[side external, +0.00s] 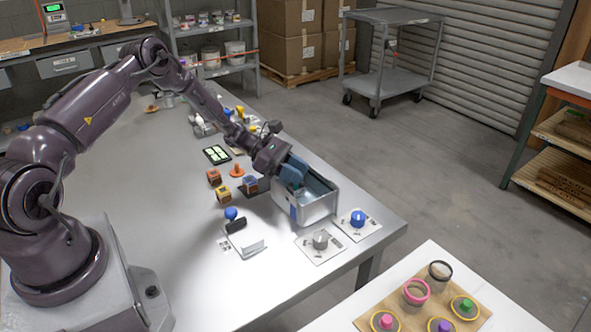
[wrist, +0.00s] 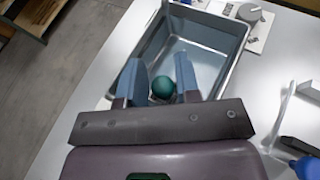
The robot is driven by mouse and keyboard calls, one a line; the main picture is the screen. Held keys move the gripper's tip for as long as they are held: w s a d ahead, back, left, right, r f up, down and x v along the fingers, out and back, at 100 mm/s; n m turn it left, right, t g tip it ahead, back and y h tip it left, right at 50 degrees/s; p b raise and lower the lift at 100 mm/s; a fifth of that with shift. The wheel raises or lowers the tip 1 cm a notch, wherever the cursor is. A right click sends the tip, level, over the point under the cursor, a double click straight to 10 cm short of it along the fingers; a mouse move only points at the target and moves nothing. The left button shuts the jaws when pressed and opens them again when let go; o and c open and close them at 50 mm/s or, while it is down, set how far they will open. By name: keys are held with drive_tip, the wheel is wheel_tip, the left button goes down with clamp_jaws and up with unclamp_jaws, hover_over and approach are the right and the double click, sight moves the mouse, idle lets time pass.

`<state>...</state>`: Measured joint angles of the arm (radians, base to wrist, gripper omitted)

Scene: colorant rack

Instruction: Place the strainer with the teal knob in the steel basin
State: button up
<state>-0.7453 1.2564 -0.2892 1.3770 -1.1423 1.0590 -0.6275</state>
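The steel basin (side external: 312,212) is an open rectangular metal tub near the right end of the table. It also shows in the wrist view (wrist: 243,47). My gripper (side external: 293,172) points down into the basin from its left side. In the wrist view, its two blue fingers (wrist: 160,72) are partly apart, over the basin. The round teal knob (wrist: 163,87) shows between them, close to both. I cannot tell whether they grip it. The strainer's body is hidden behind my gripper, and the side view does not show the knob.
A blue-knobbed item (side external: 358,217) and a grey-knobbed item (side external: 320,239) lie on white cards right of and before the basin. A white bracket-like piece (side external: 247,247) and small boxes (side external: 223,194) are left. A board (side external: 390,301) with several coloured-knob strainers stands on a separate front table.

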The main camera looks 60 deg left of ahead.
drive_tip(key=shift+s+a+f, duration=0.15)
drive_tip(key=shift+a+f, duration=0.1)
drive_tip(key=shift+f, duration=0.25)
drive_tip(key=shift+r, duration=0.2)
drive_tip(key=r+v, duration=0.1)
drive_tip(key=v, duration=1.1)
drive_tip(key=s+d+r+m+g+y, duration=0.3)
drive_tip(key=d+r+m, duration=0.3)
drive_tip(key=d+r, duration=0.15)
drive_tip(key=s+d+r+m+g+y, duration=0.2)
drive_tip(key=s+d+r+m+g, duration=0.1)
drive_tip(key=d+r+m, duration=0.5)
drive_tip(key=s+d+r+m+t+y, duration=0.1)
drive_tip(key=s+r+m+y, duration=0.1)
drive_tip(key=s, duration=0.3)
drive_tip(key=s+d+r+m+t+y, duration=0.1)
drive_tip(key=s+d+r+m+y, duration=0.1)
drive_tip(key=s+r+m, duration=0.2)
drive_tip(key=s+d+r+m+t+y, duration=0.2)
drive_tip(key=s+m, duration=0.2)
drive_tip(key=s, duration=0.3)
drive_tip(key=shift+s+d+r+m, duration=0.25)
drive_tip(key=shift+s+r+m, duration=0.05)
drive_tip(key=shift+r, duration=0.1)
